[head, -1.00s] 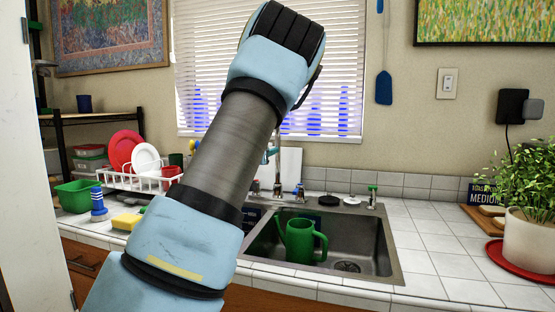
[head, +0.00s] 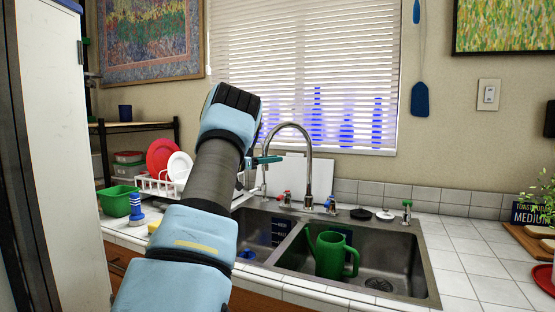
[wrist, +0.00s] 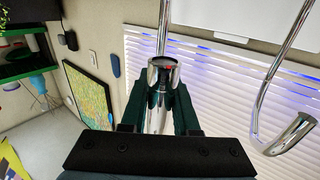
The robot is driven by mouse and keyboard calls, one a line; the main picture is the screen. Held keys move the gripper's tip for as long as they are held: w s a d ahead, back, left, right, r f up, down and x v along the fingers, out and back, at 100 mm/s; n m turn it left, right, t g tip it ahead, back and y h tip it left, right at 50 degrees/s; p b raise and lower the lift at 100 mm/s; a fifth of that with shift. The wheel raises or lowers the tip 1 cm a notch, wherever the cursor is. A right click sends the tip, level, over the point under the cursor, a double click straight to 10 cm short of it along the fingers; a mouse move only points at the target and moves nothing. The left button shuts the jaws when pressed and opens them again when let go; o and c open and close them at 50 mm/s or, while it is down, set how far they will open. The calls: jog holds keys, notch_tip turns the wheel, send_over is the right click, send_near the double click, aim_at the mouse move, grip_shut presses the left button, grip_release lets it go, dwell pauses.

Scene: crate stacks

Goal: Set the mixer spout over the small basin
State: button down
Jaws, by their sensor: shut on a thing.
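The chrome mixer (head: 308,165) stands behind the double sink, its tall neck arching to the left. My gripper (head: 265,160) is at the down-turned left side of the arch. In the wrist view my gripper (wrist: 157,108) is shut on a chrome tube, the mixer spout (wrist: 160,85), with a dark green finger on either side. In the head view the spout is left of the mixer's base, toward the small left basin (head: 252,254). My arm hides part of that basin, so I cannot tell exactly what lies under the spout tip.
A green watering can (head: 330,256) stands in the larger right basin (head: 405,285). A white dish rack (head: 157,187) with plates and a green tub (head: 119,200) are left of my arm. A white panel (head: 50,150) stands close on the left.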

jog(key=shift+w+a, duration=0.3)
jog(key=shift+w, duration=0.2)
jog(key=c, duration=0.7)
grip_release()
jog(key=shift+o, duration=0.2)
jog(key=b+v, duration=0.3)
jog(key=v, duration=0.7)
jog(key=shift+s+a, duration=0.2)
jog(key=shift+a, duration=0.1)
